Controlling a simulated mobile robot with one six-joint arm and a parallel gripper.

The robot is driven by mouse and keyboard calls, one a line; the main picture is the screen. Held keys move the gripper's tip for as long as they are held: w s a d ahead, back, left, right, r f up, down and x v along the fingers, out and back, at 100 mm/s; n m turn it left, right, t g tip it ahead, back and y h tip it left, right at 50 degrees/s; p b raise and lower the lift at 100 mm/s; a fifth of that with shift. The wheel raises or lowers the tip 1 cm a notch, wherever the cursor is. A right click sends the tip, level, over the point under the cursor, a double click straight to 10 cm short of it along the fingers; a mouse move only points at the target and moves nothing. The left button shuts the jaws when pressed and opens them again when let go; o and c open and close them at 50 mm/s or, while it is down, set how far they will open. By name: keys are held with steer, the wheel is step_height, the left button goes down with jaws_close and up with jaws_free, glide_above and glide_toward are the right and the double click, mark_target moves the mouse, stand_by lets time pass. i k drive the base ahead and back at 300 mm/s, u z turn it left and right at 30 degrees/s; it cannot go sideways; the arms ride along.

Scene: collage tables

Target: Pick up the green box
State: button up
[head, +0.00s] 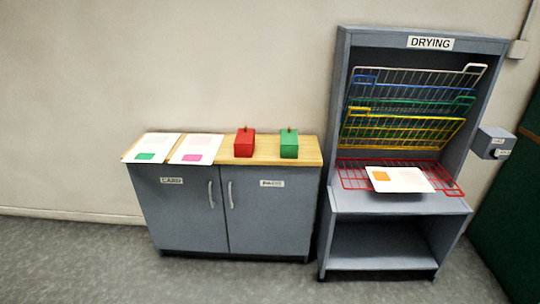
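The green box (289,144) is a small block with a small knob on top. It stands upright on the wooden top of the grey cabinet (312,151), near its right end. A similar red box (244,143) stands just to its left, with a gap between them. My gripper does not show in the head view.
Two white sheets, one with a green patch (153,146) and one with a pink patch (197,148), lie left of the boxes. The tall grey drying rack (340,130) stands close on the right. Its lowered red shelf (351,176) holds a sheet with an orange patch (402,180).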

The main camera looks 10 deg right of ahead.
mark_target(286, 152)
steer(key=u, duration=0.25)
steer(key=k, duration=0.8)
steer(key=u, duration=0.85)
steer(key=i, duration=0.6)
steer(key=u, duration=0.4)
steer(key=i, duration=1.65)
steer(key=z, duration=0.9)
steer(key=i, duration=0.65)
steer(key=z, duration=0.4)
